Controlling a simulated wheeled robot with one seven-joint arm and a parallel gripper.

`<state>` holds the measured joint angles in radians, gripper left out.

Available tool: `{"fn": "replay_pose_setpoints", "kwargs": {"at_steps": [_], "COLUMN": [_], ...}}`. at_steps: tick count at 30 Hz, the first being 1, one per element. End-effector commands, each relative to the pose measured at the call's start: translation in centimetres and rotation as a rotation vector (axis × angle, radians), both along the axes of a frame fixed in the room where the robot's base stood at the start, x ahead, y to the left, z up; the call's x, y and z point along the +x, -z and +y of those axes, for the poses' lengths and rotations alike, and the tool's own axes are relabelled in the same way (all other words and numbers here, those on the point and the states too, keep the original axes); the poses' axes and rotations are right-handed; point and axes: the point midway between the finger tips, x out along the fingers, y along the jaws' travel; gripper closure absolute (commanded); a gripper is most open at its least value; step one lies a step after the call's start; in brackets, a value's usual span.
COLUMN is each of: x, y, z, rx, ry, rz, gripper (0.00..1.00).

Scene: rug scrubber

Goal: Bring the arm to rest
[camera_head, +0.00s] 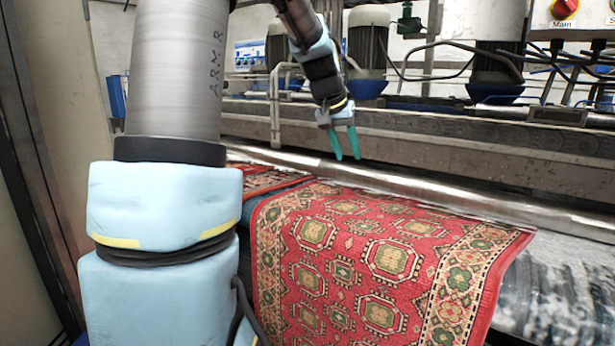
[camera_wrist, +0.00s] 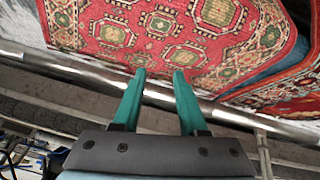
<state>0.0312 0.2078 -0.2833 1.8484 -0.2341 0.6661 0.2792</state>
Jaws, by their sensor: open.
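My gripper (camera_head: 345,158) is in the upper middle of the head view, pointing down with its two teal fingers apart. Nothing is between them. In the wrist view my gripper (camera_wrist: 159,74) shows the same open, empty fingers in front of the metal roller (camera_wrist: 90,70). The red patterned rug (camera_head: 340,262) lies over the machine bed below and nearer than the gripper. My gripper is apart from the rug, above the bed near the roller. My arm reaches in from the top of the head view.
A second red rug (camera_head: 262,180) lies to the left of the first. The long roller (camera_head: 420,190) and a grey machine beam (camera_head: 450,150) run behind the rugs. Motors (camera_head: 368,45) and cables stand at the back. A red knob (camera_head: 564,8) is at the top right.

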Motion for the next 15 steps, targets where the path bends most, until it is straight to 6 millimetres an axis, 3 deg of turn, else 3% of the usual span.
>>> {"fn": "replay_pose_setpoints", "kwargs": {"at_steps": [1,6,12,15], "x": [-2.1,-9.5,-17.7,-20.1], "y": [2.4,9.3,14.3,15.5], "z": [2.1,9.1,14.3,15.5], "rx": [0.038,0.14,0.206,0.22], "ry": [-0.039,-0.177,-0.287,-0.314], "rz": [0.035,0.141,0.233,0.258], "gripper": [0.58,0.58,0.58,0.58]}}
